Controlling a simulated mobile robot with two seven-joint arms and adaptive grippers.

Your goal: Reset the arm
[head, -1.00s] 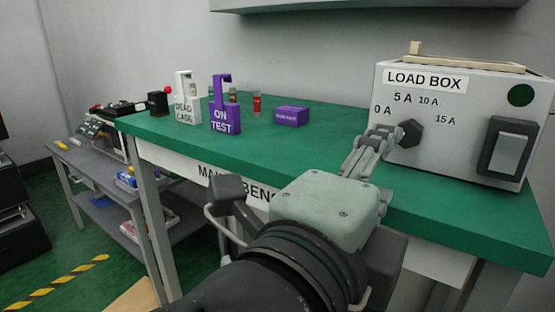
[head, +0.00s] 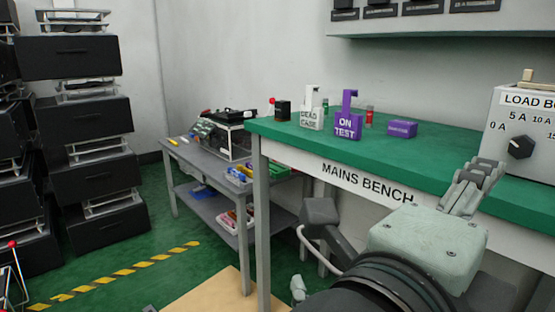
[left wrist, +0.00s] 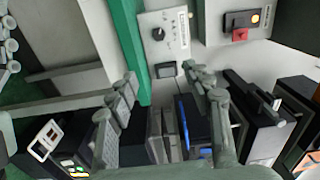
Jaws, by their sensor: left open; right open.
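My left gripper (head: 468,188) reaches toward the load box from the lower right in the head view. Its open fingers (left wrist: 163,100) frame the lower middle of the left wrist view, with nothing held between them. The load box (head: 537,170) has a black pointer knob (head: 520,147), which also shows in the left wrist view (left wrist: 158,34); the gripper is apart from it. A grey box with an orange lamp and a red handle (left wrist: 240,35) stands beside it in the left wrist view. Only part of my right gripper (head: 298,289) shows, low in the head view.
The green mains bench (head: 425,160) carries a white DEAD CASE block (head: 311,118), a purple ON TEST block (head: 348,125) and a small purple block (head: 402,129). A grey side table (head: 190,150) stands behind.

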